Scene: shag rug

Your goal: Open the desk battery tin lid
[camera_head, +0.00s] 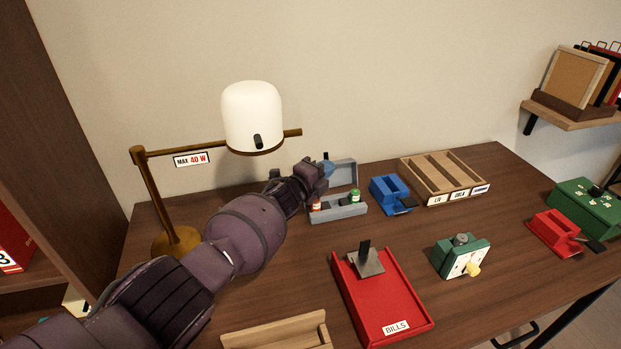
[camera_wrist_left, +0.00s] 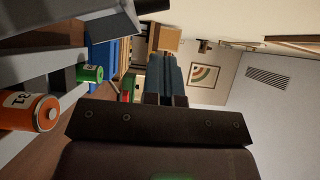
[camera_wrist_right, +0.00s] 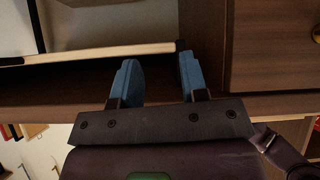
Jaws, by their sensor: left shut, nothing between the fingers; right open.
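The grey-blue battery tin (camera_head: 350,211) stands at the back of the desk. Its lid (camera_head: 343,173) is raised, standing up along the tin's rear side. An orange-red battery and a green battery (camera_head: 355,196) show inside; the left wrist view shows the orange one (camera_wrist_left: 38,113) and the green one close up, beside grey tin walls. My left gripper (camera_head: 328,167) is shut and empty, at the left end of the raised lid; I cannot tell if it touches. It also shows in the left wrist view (camera_wrist_left: 168,75). My right gripper (camera_wrist_right: 160,75) is open and empty, seen only in its wrist view.
A lamp (camera_head: 252,115) stands left of the tin. A blue box (camera_head: 390,193) and a wooden divided tray (camera_head: 443,175) are to its right. A red bills tray (camera_head: 383,300) and a green device (camera_head: 460,257) are nearer the front. A wooden shelf edge (camera_wrist_right: 110,52) is near my right gripper.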

